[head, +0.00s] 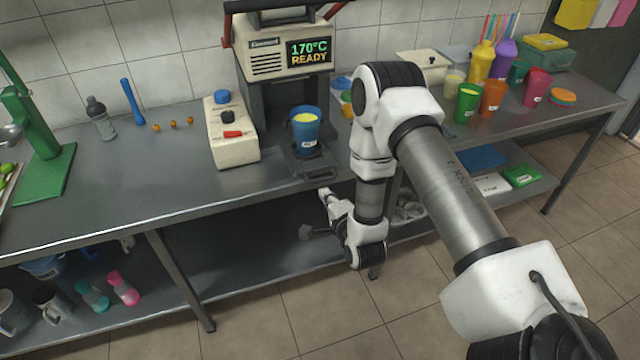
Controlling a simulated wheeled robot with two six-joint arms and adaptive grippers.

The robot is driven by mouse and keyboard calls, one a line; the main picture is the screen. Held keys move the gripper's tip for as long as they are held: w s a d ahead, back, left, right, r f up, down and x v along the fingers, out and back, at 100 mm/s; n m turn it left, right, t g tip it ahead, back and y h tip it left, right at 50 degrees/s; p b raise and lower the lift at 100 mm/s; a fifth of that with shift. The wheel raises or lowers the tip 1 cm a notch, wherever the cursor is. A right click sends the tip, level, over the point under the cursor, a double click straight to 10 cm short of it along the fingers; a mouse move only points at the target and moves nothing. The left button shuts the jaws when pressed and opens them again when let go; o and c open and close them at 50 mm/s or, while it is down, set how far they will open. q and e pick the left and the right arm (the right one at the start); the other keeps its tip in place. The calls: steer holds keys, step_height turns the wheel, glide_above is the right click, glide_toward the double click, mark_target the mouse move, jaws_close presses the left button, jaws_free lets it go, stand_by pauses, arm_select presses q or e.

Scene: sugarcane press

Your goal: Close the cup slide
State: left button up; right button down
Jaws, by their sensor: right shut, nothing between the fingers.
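The sealing machine (275,58) stands at the back of the counter, its display reading "170°C READY". Its cup slide (311,170) sticks out at the front toward the counter's edge. A blue cup (304,139) with a yellowish top stands upright on the slide, in front of the machine's dark opening. My right arm comes in from the lower right and bends down in front of the counter. My right gripper (325,194) is small in view, shut and empty, low in front of the counter edge and below the slide. Contact with the slide cannot be made out. My left gripper is out of view.
A white control box (231,132) with knobs and a red switch stands left of the slide. Several coloured cups and shakers (490,85) stand on the right. A green press (38,150) stands far left. The lower shelf (250,245) holds bottles and mugs at left.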

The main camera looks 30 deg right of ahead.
mark_target(317, 182)
steer(key=x, duration=0.3)
steer(key=shift+w+p, duration=0.15)
steer(key=shift+p, duration=0.25)
steer(key=shift+w+d+f, duration=0.1)
steer(key=shift+w+d, duration=0.05)
steer(key=shift+w, duration=0.35)
steer(key=shift+w+f, duration=0.1)
steer(key=shift+w, duration=0.1)
